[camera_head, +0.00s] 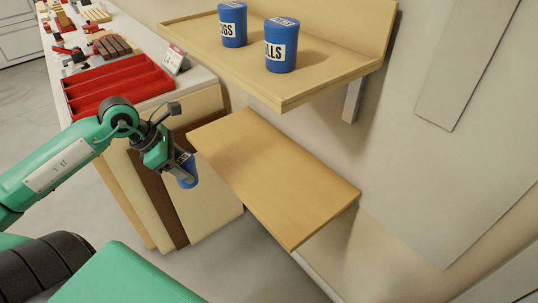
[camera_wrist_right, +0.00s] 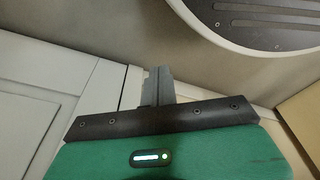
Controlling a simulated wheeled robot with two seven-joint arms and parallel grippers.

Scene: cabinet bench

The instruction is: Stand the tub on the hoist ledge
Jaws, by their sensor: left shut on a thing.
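A blue tub (camera_head: 188,176) with a white label is held in my left gripper (camera_head: 177,162), which is shut on it. The tub hangs slightly tilted just left of the lower wooden ledge (camera_head: 275,178), apart from it as far as I can see. Part of the tub is hidden by the gripper. The lower ledge is a flat, bare board. My right gripper (camera_wrist_right: 160,86) shows only in the right wrist view, its grey fingers together with nothing visible between them.
An upper wooden shelf (camera_head: 320,85) with a raised back holds two blue labelled tubs, one (camera_head: 232,25) left of the other (camera_head: 281,46). A white bench at the left carries a red divided tray (camera_head: 118,86), a small sign (camera_head: 175,60) and assorted tools.

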